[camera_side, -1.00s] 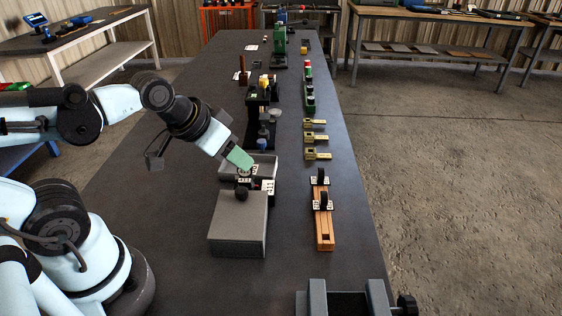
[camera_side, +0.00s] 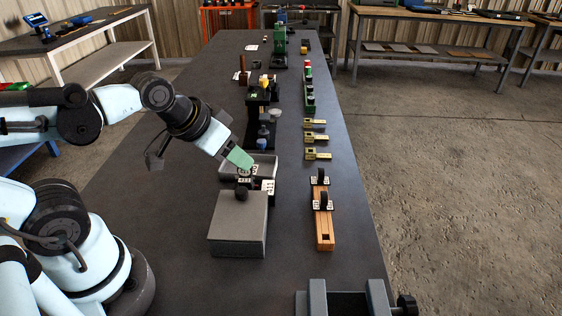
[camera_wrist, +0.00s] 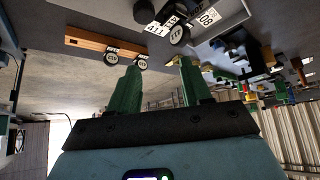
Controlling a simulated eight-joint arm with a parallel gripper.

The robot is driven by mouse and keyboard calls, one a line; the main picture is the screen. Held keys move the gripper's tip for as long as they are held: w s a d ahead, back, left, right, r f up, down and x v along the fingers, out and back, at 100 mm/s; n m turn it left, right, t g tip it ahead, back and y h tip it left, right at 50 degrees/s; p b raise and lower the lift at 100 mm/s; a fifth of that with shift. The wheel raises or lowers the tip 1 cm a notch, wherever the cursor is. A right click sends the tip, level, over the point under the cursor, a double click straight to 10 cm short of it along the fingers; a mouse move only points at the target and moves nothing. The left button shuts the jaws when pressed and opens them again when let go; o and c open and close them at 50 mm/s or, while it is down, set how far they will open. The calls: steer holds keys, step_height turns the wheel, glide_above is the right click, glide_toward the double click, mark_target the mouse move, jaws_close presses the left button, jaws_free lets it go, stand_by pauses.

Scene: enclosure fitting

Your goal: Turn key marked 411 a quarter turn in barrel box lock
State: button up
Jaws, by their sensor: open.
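A grey enclosure box (camera_side: 238,228) stands on the bench in the side view, with a dark round knob (camera_side: 241,194) at its far end. A white tag reading 411 (camera_side: 268,186) hangs by it at the right; the tag also shows in the wrist view (camera_wrist: 155,28). A dark key head with a small white label (camera_side: 244,180) is just below my gripper (camera_side: 241,160). The lock barrel is too small and covered to make out. In the wrist view my gripper (camera_wrist: 160,80) has its green fingers apart, with nothing between them. I cannot tell whether they touch anything.
A grey open tray (camera_side: 262,163) adjoins the box. A wooden rack (camera_side: 323,228) with two tagged black keys stands to the right. Several brass pieces (camera_side: 318,154) lie beyond it. A vise (camera_side: 345,300) is at the near edge. Bare bench lies between box and rack.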

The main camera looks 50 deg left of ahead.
steer(key=shift+c, duration=0.2)
stand_by(0.4)
steer(key=m+g+h, duration=0.1)
steer(key=m+g, duration=0.5)
steer(key=m, duration=0.3)
glide_toward(245, 174)
steer(key=shift+w+d+f, duration=0.1)
steer(key=shift+w+f, duration=0.15)
steer(key=shift+f, duration=1.05)
steer(key=shift+w+f, duration=0.25)
steer(key=shift+f, duration=1.05)
steer(key=shift+w+d+f, duration=0.1)
steer(key=shift+w+f, duration=0.15)
steer(key=shift+f, duration=1.05)
jaws_close()
